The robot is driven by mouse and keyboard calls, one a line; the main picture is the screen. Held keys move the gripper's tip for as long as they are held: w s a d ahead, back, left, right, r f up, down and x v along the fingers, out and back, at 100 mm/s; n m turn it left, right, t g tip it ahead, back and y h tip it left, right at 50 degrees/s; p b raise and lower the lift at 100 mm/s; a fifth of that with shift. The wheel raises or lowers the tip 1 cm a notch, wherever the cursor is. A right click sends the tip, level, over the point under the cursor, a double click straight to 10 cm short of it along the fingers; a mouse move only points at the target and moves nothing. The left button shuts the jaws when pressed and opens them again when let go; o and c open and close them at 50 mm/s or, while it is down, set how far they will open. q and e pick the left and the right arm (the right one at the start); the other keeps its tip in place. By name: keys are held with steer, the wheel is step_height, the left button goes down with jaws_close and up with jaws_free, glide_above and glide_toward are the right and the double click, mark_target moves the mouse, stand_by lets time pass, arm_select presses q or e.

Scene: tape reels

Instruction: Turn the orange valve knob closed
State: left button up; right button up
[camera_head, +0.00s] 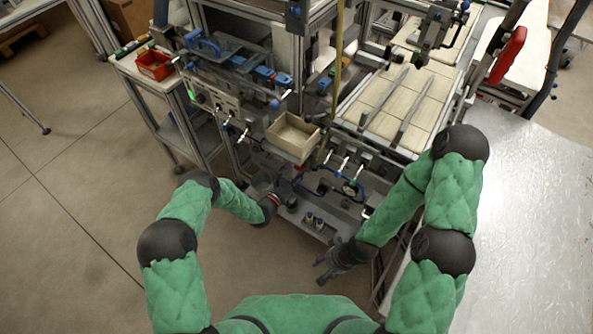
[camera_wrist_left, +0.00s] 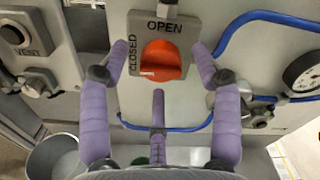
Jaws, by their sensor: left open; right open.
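The orange valve knob (camera_wrist_left: 160,62) is in the upper middle of the left wrist view, on a grey plate (camera_wrist_left: 137,28) marked OPEN along the top and CLOSED down the left side. A small pale mark shows on the knob's lower left. My left gripper (camera_wrist_left: 153,58) is open, with one purple finger on each side of the knob and a third below it; they look clear of it. In the head view my left gripper (camera_head: 276,199) is at the front of the machine, and the knob is hard to make out there. My right gripper (camera_head: 326,270) is open and empty, lower and to the right.
A blue hose (camera_wrist_left: 238,26) curves around the plate's right and underside. A pressure gauge (camera_wrist_left: 303,72) is at the right and a VENT knob (camera_wrist_left: 14,33) at the left. A beige box (camera_head: 293,134) sits above the work area. Floor is free at the left.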

arm_select(q)
steer(key=v, duration=1.1)
steer(key=shift+s, duration=0.15)
steer(key=shift+a, duration=0.1)
